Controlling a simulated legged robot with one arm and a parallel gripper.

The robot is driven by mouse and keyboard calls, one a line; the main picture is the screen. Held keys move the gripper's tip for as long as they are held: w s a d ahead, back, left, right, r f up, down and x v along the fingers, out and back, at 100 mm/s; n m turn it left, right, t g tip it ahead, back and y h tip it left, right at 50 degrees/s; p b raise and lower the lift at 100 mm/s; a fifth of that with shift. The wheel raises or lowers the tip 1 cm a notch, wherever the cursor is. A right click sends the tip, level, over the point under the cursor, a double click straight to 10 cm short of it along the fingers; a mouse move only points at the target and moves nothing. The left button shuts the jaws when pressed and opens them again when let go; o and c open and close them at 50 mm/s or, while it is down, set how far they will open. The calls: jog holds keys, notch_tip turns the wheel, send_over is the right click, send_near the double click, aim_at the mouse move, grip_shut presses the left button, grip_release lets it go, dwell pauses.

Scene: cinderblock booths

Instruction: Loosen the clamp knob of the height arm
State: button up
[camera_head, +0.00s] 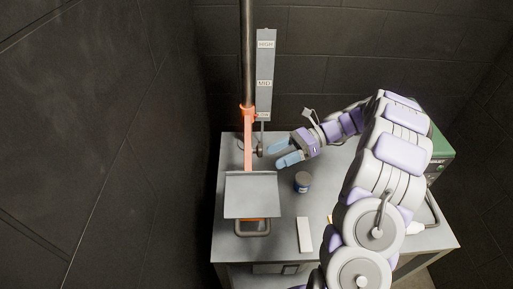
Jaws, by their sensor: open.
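The orange height arm (248,146) is mounted on a dark vertical pole (247,55) and reaches forward to a tilted grey plate (252,196). A small dark knob (259,151), which looks like the clamp knob, sits just right of the orange arm. My gripper (273,156) comes in from the right with its two blue fingers spread and pointing left at the knob. The fingertips are a short way right of the knob and look apart from it. Nothing shows between the fingers. The knob is too small to tell its turn position.
A grey scale board (265,70) with HIGH and MID labels stands beside the pole. A dark blue jar (302,184) and a white block (305,235) stand on the grey table (230,244). A green box (440,148) is at the right. Dark block walls (90,140) enclose the table.

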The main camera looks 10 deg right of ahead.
aim_at(258, 150)
jog(key=w+d+f+m+t+y+p, duration=0.1)
jog(key=w+d+f+m+t+p, duration=0.2)
jog(key=d, duration=0.4)
jog(key=w+d+f+m+t+y, duration=0.1)
jog(key=d+f+m+t+y, duration=0.2)
jog(key=d, duration=0.5)
jog(key=shift+m+g+h, duration=0.5)
jog(key=shift+m+h, duration=0.1)
jog(key=shift+m, duration=0.1)
jog(key=w+a, duration=0.1)
jog(key=a, duration=0.5)
jog(key=w+a, duration=0.1)
jog(key=a, duration=0.5)
jog(key=w+a, duration=0.1)
jog(key=a, duration=0.5)
jog(key=shift+w+a+b, duration=0.3)
jog(key=shift+w, duration=0.05)
jog(key=shift+d, duration=0.25)
jog(key=shift+c, duration=0.3)
